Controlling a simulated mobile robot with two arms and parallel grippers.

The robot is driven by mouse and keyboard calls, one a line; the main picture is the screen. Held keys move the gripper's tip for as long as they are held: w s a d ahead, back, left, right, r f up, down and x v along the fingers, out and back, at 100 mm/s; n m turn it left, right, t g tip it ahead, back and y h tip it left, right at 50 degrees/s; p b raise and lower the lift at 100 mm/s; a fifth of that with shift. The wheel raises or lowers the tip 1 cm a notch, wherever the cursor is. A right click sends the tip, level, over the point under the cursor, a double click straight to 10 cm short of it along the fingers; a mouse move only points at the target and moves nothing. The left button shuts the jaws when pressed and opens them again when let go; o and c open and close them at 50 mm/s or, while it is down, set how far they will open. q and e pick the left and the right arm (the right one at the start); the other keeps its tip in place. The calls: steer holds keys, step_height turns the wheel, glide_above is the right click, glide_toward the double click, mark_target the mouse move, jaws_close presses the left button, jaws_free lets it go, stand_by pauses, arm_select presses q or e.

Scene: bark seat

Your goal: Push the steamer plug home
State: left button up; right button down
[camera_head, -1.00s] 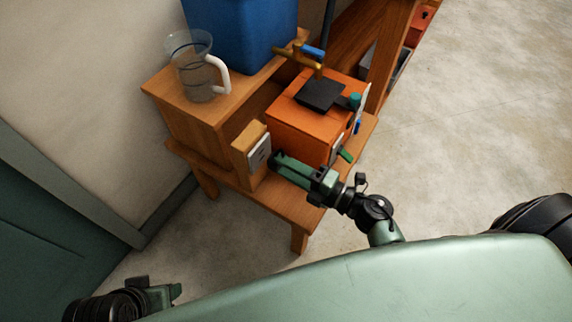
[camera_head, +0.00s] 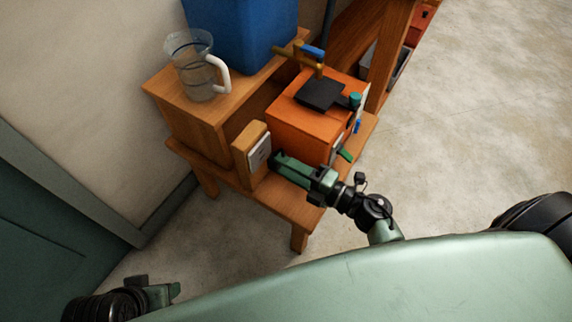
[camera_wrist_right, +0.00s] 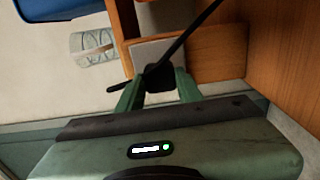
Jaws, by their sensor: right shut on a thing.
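The black steamer plug (camera_wrist_right: 158,77) sits between the green fingers of my right gripper (camera_wrist_right: 157,88) in the right wrist view, with a black cord crossing over it. My right gripper (camera_head: 276,162) is shut on it. The pale socket plate (camera_head: 260,153) is on a wooden block, directly in front of the fingertips. It also shows behind the plug in the wrist view (camera_wrist_right: 156,51). The plug's front is hidden, so I cannot tell how deep it sits. My left gripper (camera_head: 168,292) is at the lower left, far from the socket; its jaws are unclear.
An orange box (camera_head: 302,125) with a black pad and brass valve (camera_head: 300,58) stands right of the socket block (camera_head: 242,154) on the wooden stand. A clear jug (camera_head: 193,75) and blue container (camera_head: 240,35) are behind. Open floor (camera_head: 460,130) is at right.

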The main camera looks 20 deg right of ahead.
arm_select(q)
steer(key=shift+d+r, duration=0.1)
steer(key=shift+d, duration=0.05)
arm_select(e)
steer(key=shift+w+a, duration=0.25)
steer(key=shift+w, duration=0.1)
arm_select(q)
steer(key=shift+r, duration=0.1)
arm_select(e)
steer(key=shift+w+a, duration=0.3)
steer(key=shift+w, duration=0.05)
stand_by(0.3)
arm_select(q)
steer(key=shift+f, duration=0.35)
arm_select(e)
steer(key=shift+w+a, duration=0.2)
steer(key=shift+w, duration=0.1)
arm_select(q)
steer(key=shift+w+p, duration=0.1)
steer(key=shift+p, duration=0.2)
arm_select(e)
steer(key=c, duration=0.9)
jaws_free()
steer(key=shift+o, duration=0.2)
